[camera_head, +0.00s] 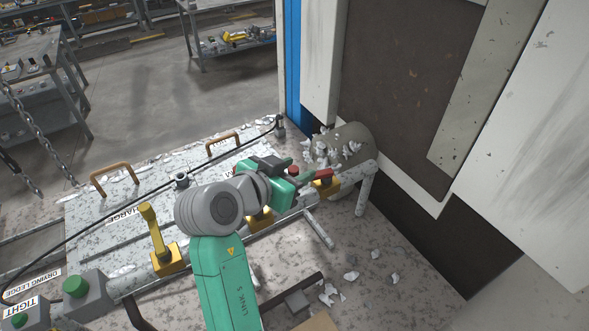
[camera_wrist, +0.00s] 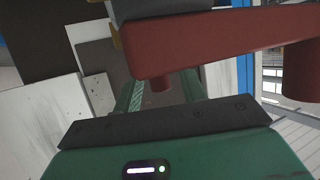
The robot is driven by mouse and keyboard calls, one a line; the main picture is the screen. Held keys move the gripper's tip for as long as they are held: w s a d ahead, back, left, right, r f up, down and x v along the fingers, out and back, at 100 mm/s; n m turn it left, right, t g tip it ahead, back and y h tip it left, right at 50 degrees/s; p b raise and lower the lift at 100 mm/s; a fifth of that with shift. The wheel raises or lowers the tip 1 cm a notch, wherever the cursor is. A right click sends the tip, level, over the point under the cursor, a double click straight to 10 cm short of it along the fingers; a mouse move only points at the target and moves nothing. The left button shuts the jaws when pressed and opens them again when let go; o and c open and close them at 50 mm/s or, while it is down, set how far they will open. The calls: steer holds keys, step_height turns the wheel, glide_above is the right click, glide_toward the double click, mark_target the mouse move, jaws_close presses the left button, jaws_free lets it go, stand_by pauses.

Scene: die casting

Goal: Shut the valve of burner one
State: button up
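A valve with a red lever (camera_head: 322,174) on a yellow body (camera_head: 326,186) sits at the right end of the pipe in the head view. My gripper (camera_head: 300,178) is right beside this lever. In the wrist view the red lever (camera_wrist: 225,42) crosses close in front of my gripper (camera_wrist: 163,90). The fingers are apart, and a short red peg of the lever shows between them; contact cannot be told. Another valve with an upright yellow handle (camera_head: 152,229) stands on the left. A third yellow valve body (camera_head: 261,218) is partly hidden by my arm. No burner number is readable.
A rounded grey container (camera_head: 352,138) with whitish scraps lies behind the red-lever valve. A large machine panel (camera_head: 405,85) rises at right. Green buttons (camera_head: 75,287) are at lower left, and brown handles (camera_head: 114,174) stand on the covers.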

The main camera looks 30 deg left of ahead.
steer(key=b+v, duration=0.1)
steer(key=v, duration=0.6)
steer(key=shift+s+r, duration=0.1)
steer(key=shift+s, duration=0.3)
steer(key=shift+c, duration=1.1)
steer(key=f+y, duration=0.1)
steer(key=w+d+f+b, duration=0.1)
steer(key=f, duration=0.1)
steer(key=d+f+m+y+b, duration=0.1)
steer(key=shift+w+d+f+g+y, duration=0.1)
steer(key=shift+w+f+g+y, duration=0.1)
steer(key=shift+g+y, duration=0.15)
jaws_close()
steer(key=s+d+m+t+y+b, duration=0.25)
steer(key=s+d+m+y, duration=0.25)
steer(key=d+m+y, duration=0.45)
steer(key=w+a+n+p, duration=0.1)
steer(key=w+a, duration=0.6)
steer(key=w, duration=0.1)
steer(key=shift+w+r+g+p, duration=0.2)
steer(key=shift+r+g+p, duration=0.15)
steer(key=shift+r, duration=0.1)
